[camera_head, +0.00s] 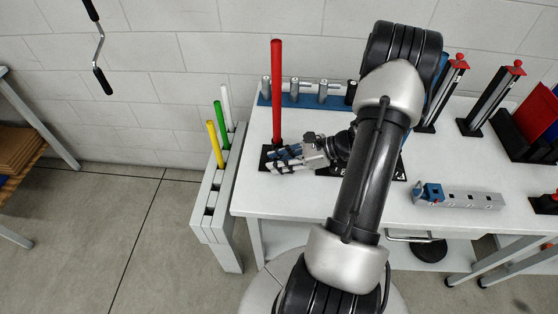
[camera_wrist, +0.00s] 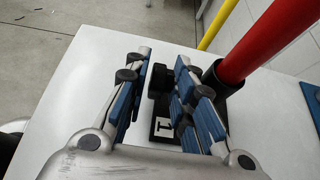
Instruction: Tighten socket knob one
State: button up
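A tall red rod (camera_head: 277,90) stands upright in a black socket near the table's left end; it also crosses the right of the wrist view (camera_wrist: 268,45). Beside the socket collar (camera_wrist: 218,80) is a black knob (camera_wrist: 158,80), on a black plate with a white label marked 1 (camera_wrist: 163,127). My gripper (camera_head: 273,161) is low over the table at the foot of the red rod. In the wrist view its blue-padded fingers (camera_wrist: 163,58) are apart, with the knob showing between them. A gap shows on the left finger's side; contact on the right side is unclear.
A grey rack (camera_head: 213,190) at the table's left end holds yellow, green and white rods. A blue strip with grey cylinders (camera_head: 295,100) lies behind the red rod. A grey bar with a blue clamp (camera_head: 470,200) lies right of my arm. My arm hides the table's middle.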

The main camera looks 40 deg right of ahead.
jog(key=v, duration=1.2)
jog(key=shift+a, duration=0.1)
